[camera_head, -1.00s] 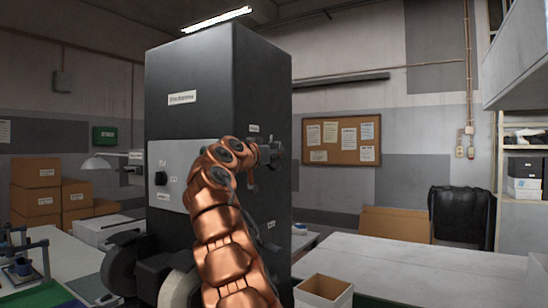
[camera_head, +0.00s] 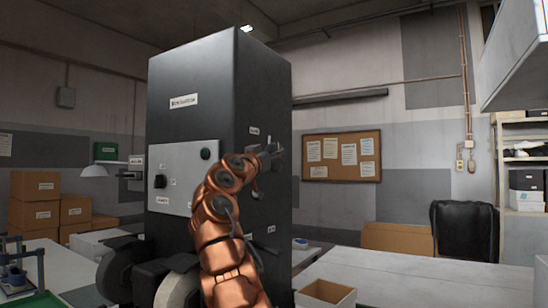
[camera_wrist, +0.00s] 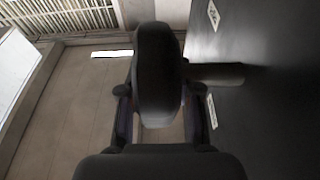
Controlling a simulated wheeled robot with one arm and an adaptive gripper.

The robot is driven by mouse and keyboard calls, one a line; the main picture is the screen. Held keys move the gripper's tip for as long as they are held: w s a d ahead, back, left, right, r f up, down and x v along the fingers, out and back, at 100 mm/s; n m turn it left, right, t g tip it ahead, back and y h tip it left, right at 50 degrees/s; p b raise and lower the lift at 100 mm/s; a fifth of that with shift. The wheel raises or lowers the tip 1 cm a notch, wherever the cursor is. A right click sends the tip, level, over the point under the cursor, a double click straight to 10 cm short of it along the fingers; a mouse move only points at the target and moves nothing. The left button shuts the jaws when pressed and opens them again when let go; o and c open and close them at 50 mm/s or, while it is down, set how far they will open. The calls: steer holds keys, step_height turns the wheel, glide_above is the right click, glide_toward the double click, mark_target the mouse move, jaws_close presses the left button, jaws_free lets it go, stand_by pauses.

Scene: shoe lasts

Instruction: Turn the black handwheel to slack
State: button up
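The black handwheel (camera_wrist: 158,65) is seen nearly edge-on in the wrist view, as a tall dark rounded shape. Its dark shaft (camera_wrist: 218,74) runs right to the side of the dark cabinet (camera_head: 262,85). My gripper (camera_wrist: 160,100) has one finger on each side of the wheel's near part, the right finger on the cabinet side. The fingers are close to the wheel, but I cannot tell whether they press on it. In the head view my gripper (camera_head: 268,152) is at the cabinet's right side, and the wheel there is too small and covered to make out clearly.
The cabinet's front has a grey panel (camera_head: 183,175) with a black knob (camera_head: 160,181). An open box (camera_head: 325,292) stands on the white table (camera_head: 410,280) at right. Cardboard boxes (camera_head: 35,200) are stacked at left. A black chair (camera_head: 463,230) stands behind the table.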

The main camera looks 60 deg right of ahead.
steer(key=o, duration=0.4)
steer(key=shift+o, duration=0.2)
steer(key=shift+a, duration=0.1)
steer(key=shift+s+a, duration=0.15)
steer(key=shift+a, duration=0.3)
steer(key=shift+v, duration=0.95)
steer(key=v, duration=0.9)
steer(key=shift+f, duration=0.15)
